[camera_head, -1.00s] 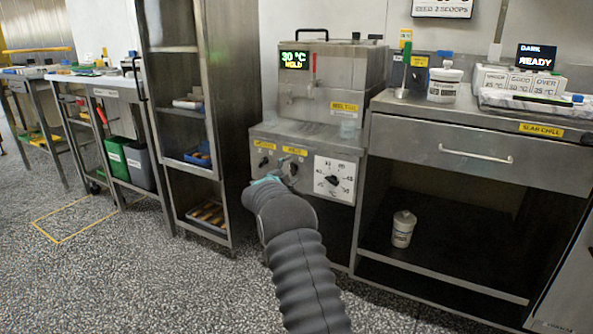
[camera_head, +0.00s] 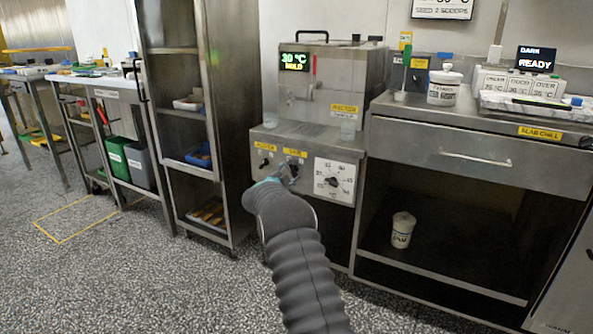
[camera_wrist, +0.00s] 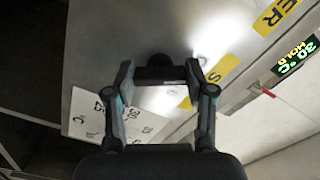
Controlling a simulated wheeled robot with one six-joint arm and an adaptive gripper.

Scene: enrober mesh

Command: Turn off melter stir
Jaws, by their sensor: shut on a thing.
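The steel melter (camera_head: 320,95) stands at centre, its green display (camera_head: 294,61) reading about 30 °C and HOLD. Its front panel has a left black knob (camera_head: 264,163), a middle knob under a yellow label (camera_head: 295,153), and a white temperature dial (camera_head: 333,182). My gripper (camera_head: 286,173) is at the middle knob, mostly hiding it. In the wrist view my gripper (camera_wrist: 159,72) has a finger on each side of a dark knob (camera_wrist: 160,70) and is shut on it. The yellow label beside it (camera_wrist: 222,72) starts with S; the rest is hidden.
A steel slab chill table (camera_head: 480,150) with a drawer stands right of the melter, holding a white tub (camera_head: 444,87). Another white tub (camera_head: 402,230) is on its lower shelf. A tall rack (camera_head: 190,130) stands left. The speckled floor (camera_head: 150,290) in front is clear.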

